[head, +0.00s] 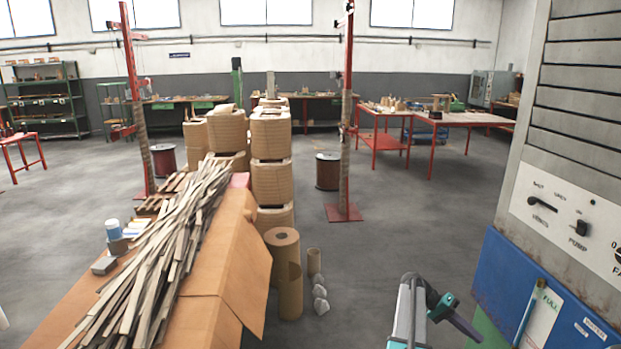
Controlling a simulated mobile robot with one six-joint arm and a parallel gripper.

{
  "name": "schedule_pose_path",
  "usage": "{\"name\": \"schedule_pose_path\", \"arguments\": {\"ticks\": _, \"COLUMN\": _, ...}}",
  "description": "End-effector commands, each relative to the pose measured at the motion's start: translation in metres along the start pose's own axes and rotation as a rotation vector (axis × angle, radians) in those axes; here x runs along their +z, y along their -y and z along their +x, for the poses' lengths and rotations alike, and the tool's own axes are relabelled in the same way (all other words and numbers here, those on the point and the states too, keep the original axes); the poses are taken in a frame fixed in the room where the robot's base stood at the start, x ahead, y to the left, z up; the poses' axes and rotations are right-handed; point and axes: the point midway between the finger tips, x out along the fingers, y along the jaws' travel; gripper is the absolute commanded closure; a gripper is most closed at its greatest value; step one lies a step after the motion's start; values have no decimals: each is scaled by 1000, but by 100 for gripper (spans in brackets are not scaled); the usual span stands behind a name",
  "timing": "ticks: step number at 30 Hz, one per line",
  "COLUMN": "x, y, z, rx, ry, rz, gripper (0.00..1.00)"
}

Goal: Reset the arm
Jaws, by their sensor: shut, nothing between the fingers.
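Part of my own arm (412,312) rises from the bottom edge in the head view, right of the middle. It has pale grey links with teal joint parts, and a dark piece slants down to the right from it. I cannot make out the fingers of my gripper in this view. The arm appears clear of the things around it, and nothing is seen hanging from it.
A grey and blue control cabinet (560,190) stands close on the right. A brown-covered table (225,255) bearing wood strips (165,255) is at left, with a paper roll (287,275) beside it. Wrapped coils (271,183) and red posts (347,110) stand beyond. Open floor (420,215) lies between.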

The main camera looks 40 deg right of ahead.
Motion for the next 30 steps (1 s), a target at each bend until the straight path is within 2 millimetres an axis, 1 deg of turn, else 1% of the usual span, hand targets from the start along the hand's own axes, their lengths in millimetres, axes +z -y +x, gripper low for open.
{"name": "schedule_pose_path", "arguments": {"ticks": 1, "x": 11, "y": 12, "z": -16, "rx": -2, "ry": -24, "rz": -23, "gripper": 100}}
{"name": "schedule_pose_path", "arguments": {"ticks": 5, "x": 38, "y": 39, "z": -48, "rx": -7, "ry": -74, "rz": -75, "gripper": 100}}
{"name": "schedule_pose_path", "arguments": {"ticks": 6, "x": 48, "y": 48, "z": -58, "rx": -10, "ry": -89, "rz": -92, "gripper": 100}}
{"name": "schedule_pose_path", "arguments": {"ticks": 8, "x": 64, "y": 59, "z": -71, "rx": -15, "ry": -109, "rz": -117, "gripper": 100}}
{"name": "schedule_pose_path", "arguments": {"ticks": 11, "x": 92, "y": 79, "z": -91, "rx": -28, "ry": -140, "rz": -161, "gripper": 100}}
{"name": "schedule_pose_path", "arguments": {"ticks": 14, "x": 122, "y": 97, "z": -109, "rx": -42, "ry": -170, "rz": -206, "gripper": 100}}
{"name": "schedule_pose_path", "arguments": {"ticks": 15, "x": 135, "y": 105, "z": -116, "rx": -50, "ry": -182, "rz": -226, "gripper": 100}}
{"name": "schedule_pose_path", "arguments": {"ticks": 20, "x": 188, "y": 131, "z": -139, "rx": -81, "ry": -229, "rz": -310, "gripper": 100}}
{"name": "schedule_pose_path", "arguments": {"ticks": 21, "x": 202, "y": 138, "z": -144, "rx": -88, "ry": -239, "rz": -333, "gripper": 100}}
{"name": "schedule_pose_path", "arguments": {"ticks": 23, "x": 224, "y": 146, "z": -150, "rx": -100, "ry": -254, "rz": -368, "gripper": 100}}
{"name": "schedule_pose_path", "arguments": {"ticks": 24, "x": 238, "y": 151, "z": -154, "rx": -109, "ry": -265, "rz": -392, "gripper": 100}}
{"name": "schedule_pose_path", "arguments": {"ticks": 29, "x": 297, "y": 171, "z": -164, "rx": -142, "ry": -302, "rz": -496, "gripper": 100}}
{"name": "schedule_pose_path", "arguments": {"ticks": 30, "x": 313, "y": 175, "z": -166, "rx": -151, "ry": -310, "rz": -523, "gripper": 100}}
